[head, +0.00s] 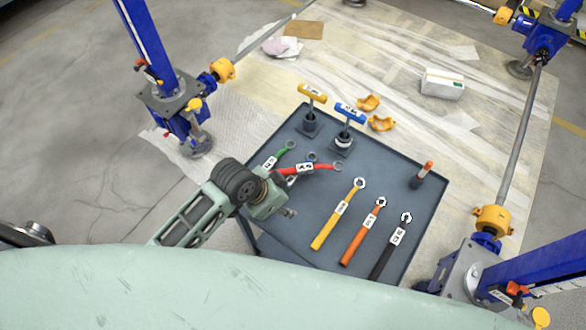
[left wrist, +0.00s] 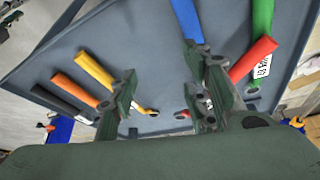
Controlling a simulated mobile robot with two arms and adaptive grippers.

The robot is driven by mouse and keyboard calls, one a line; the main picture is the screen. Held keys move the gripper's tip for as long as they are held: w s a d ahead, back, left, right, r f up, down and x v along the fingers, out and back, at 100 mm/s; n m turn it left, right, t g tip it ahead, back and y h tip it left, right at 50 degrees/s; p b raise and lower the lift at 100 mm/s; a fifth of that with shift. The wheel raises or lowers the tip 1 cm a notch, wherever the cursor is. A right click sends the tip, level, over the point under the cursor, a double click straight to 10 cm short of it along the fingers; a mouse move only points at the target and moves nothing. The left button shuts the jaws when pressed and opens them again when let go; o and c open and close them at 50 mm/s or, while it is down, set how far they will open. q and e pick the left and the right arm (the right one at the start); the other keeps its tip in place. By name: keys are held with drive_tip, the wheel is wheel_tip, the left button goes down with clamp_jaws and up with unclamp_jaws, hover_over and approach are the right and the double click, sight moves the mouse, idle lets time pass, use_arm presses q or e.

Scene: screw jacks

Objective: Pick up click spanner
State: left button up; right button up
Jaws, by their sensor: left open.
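Several spanners lie on the dark tray table (head: 378,172): green (head: 279,155), red (head: 318,168), yellow (head: 335,218), orange (head: 361,237) and black (head: 388,251). I cannot tell which one is the click spanner. My left gripper (head: 288,212) is above the table's left part, left of the yellow spanner. In the left wrist view my left gripper (left wrist: 165,102) has its fingers apart, with nothing held between them. There a blue handle (left wrist: 186,18) runs behind the right finger, beside the red handle (left wrist: 252,60) and green handle (left wrist: 262,22). The blue handle is hidden in the head view.
A yellow T-handle tool (head: 312,94) and a blue T-handle tool (head: 348,114) stand at the table's back. A red-capped marker-like item (head: 425,170) stands at the right edge. Blue jack stands (head: 180,105) rise on both sides. A white box (head: 442,84) lies on the floor behind.

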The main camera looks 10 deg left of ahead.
sight(292, 168)
use_arm(q)
drive_tip(key=w+a+r+m, duration=0.1)
drive_tip(key=w, duration=0.3)
drive_tip(key=w+a+r+m, duration=0.1)
drive_tip(key=w+r+m, duration=0.1)
drive_tip(key=w, duration=0.1)
drive_tip(key=w+a+r+m+g, duration=0.1)
drive_tip(key=w+m, duration=0.1)
drive_tip(key=w, duration=0.2)
drive_tip(key=shift+w+a+r+p, duration=0.2)
drive_tip(key=shift+w+r+p, duration=0.1)
drive_tip(key=shift+r+p, duration=0.1)
drive_tip(key=x, duration=0.2)
drive_tip(key=p+x, duration=0.1)
drive_tip(key=x, duration=0.3)
drive_tip(key=shift+s+d+f+p, duration=0.25)
drive_tip(key=shift+f+p, duration=0.15)
drive_tip(key=shift+w+d+f, duration=0.1)
drive_tip(key=shift+d+f, duration=0.05)
drive_tip(key=shift+f, duration=0.25)
clamp_jaws()
